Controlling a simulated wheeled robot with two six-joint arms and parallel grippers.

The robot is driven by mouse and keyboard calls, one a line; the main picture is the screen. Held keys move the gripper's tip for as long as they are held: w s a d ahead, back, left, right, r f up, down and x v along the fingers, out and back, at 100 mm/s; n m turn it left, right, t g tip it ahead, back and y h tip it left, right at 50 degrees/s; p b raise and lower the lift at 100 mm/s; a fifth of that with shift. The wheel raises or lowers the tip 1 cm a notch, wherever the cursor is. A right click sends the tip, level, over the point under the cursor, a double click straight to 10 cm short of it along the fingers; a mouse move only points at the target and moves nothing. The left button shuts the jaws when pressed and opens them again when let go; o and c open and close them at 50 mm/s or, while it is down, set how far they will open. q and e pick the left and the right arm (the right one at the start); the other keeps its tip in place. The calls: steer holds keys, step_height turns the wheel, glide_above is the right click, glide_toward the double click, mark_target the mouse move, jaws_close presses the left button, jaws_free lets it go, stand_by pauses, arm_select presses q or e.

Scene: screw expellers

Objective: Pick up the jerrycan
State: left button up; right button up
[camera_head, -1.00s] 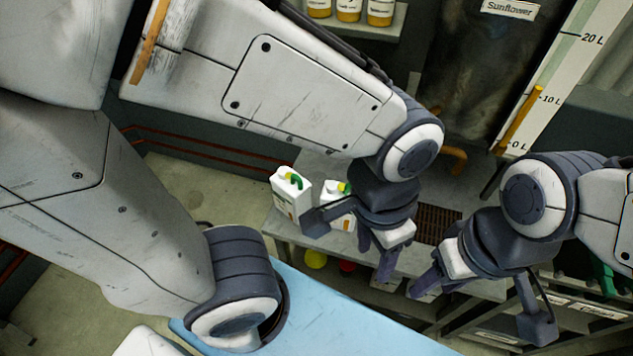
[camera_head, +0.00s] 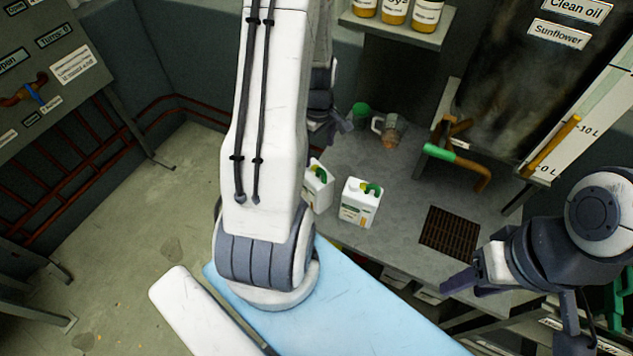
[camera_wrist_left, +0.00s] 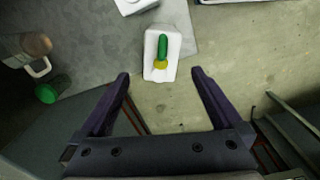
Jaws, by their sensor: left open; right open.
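Two white jerrycans with green handles stand upright on the grey metal table (camera_head: 400,215). The left jerrycan (camera_head: 318,188) is partly hidden behind my left arm; the right jerrycan (camera_head: 358,204) is fully visible. In the left wrist view one jerrycan (camera_wrist_left: 161,54), apparently the left one, shows from above with a yellow cap. My left gripper (camera_wrist_left: 160,74) is open and empty, its fingertips spread either side of that can's line and apart from it. In the head view the left fingers are mostly hidden. My right gripper (camera_head: 460,281) is open and empty, right of the cans.
A glass jug (camera_head: 388,130) and a green-lidded jar (camera_head: 360,114) stand behind the cans. A green-handled lever (camera_head: 455,157) and a dark grate (camera_head: 449,231) lie to the right. A shelf with several yellow jars (camera_head: 396,36) is above. Floor (camera_head: 165,215) is open at left.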

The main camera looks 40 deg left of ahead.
mark_target(318, 172)
arm_select(q)
step_height(318, 172, down, 5)
steer(key=shift+a+f+p, duration=0.1)
steer(key=shift+p, duration=0.3)
steer(key=shift+s+f+p, duration=0.1)
steer(key=shift+f+p, duration=0.35)
steer(key=shift+f, duration=0.1)
step_height(318, 172, down, 4)
steer(key=shift+f+p, duration=0.1)
steer(key=shift+p, duration=0.3)
jaws_close()
steer(key=shift+r, duration=0.2)
